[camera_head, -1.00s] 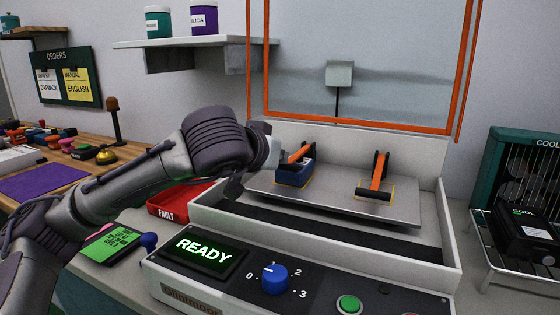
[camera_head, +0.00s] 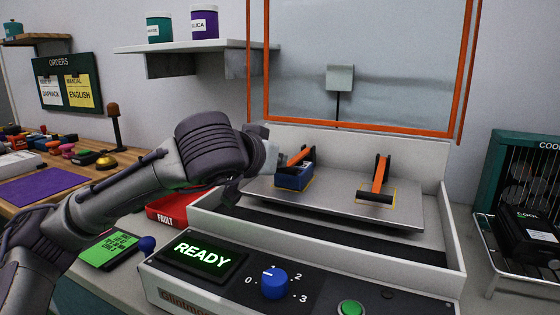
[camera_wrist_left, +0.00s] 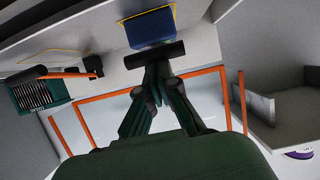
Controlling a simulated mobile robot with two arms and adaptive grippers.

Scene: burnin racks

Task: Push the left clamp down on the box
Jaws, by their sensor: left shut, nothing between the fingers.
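The blue box (camera_head: 294,178) sits on the grey plate (camera_head: 340,210) of the machine, inside a yellow outline. The left clamp (camera_head: 300,156), with an orange arm and a dark crossbar, stands at the box. My left gripper (camera_head: 279,160) is beside this clamp, partly hidden by its own wrist in the head view. In the left wrist view its fingers (camera_wrist_left: 158,72) are shut and empty, with tips at the black crossbar (camera_wrist_left: 155,54); contact is unclear. The blue box (camera_wrist_left: 150,29) shows just beyond the bar. My right gripper is not in view.
A second orange clamp (camera_head: 380,177) stands to the right on the plate, beside an empty yellow outline. The raised orange-framed lid (camera_head: 358,128) is behind. A READY display (camera_head: 203,254) and blue knob (camera_head: 274,284) are in front, a red FAULT bin (camera_head: 165,219) left, a cooling rack (camera_head: 510,262) right.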

